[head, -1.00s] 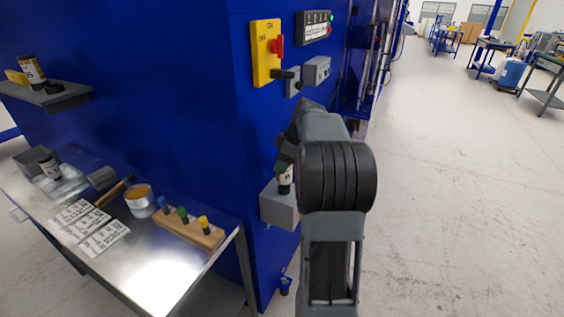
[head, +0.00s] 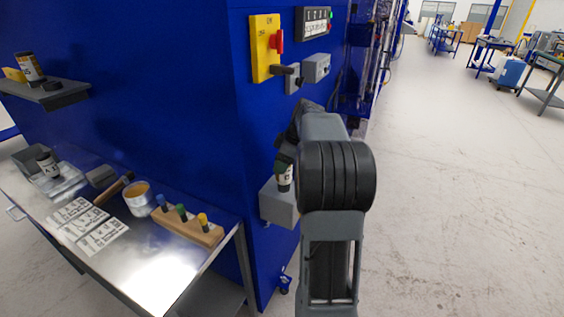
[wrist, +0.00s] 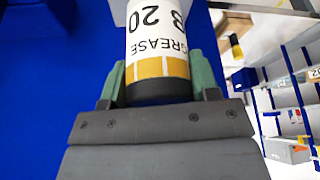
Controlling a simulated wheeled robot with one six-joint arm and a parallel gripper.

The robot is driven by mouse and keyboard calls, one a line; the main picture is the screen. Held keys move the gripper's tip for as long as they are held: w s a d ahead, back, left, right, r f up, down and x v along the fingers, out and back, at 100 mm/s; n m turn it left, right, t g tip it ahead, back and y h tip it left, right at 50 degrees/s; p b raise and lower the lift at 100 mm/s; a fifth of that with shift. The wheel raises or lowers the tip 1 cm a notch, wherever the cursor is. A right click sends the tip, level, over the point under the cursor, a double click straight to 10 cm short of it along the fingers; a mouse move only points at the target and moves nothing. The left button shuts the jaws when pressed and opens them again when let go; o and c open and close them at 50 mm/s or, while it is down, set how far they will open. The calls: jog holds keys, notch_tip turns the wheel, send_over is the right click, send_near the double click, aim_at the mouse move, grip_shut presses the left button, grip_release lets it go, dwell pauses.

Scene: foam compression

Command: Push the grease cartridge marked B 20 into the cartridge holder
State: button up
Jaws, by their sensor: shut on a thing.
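The grease cartridge marked B 20 (wrist: 158,42) fills the upper middle of the wrist view, white with a yellow band and a black near end. My gripper (wrist: 160,85) is shut on that end, one green finger on each side. The cartridge also shows in the head view (head: 284,180), partly hidden by my arm. A grey box (head: 276,205), seemingly the cartridge holder, is on the blue cabinet wall just below it. A grey surface shows at the cartridge's far end in the wrist view. Whether the cartridge has entered the holder is hidden.
A yellow switch plate (head: 264,48) and a grey box (head: 316,67) are on the wall above. At left are a steel table (head: 165,270) with cards, a tin and a wooden block, and a shelf (head: 60,95) with another cartridge.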

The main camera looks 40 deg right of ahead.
jog(key=shift+f+b, duration=0.3)
jog(key=shift+f, duration=0.15)
jog(key=o, duration=1.1)
jog(key=shift+r, duration=0.1)
jog(key=shift+r+p, duration=2.15)
jog(key=shift+r, duration=0.8)
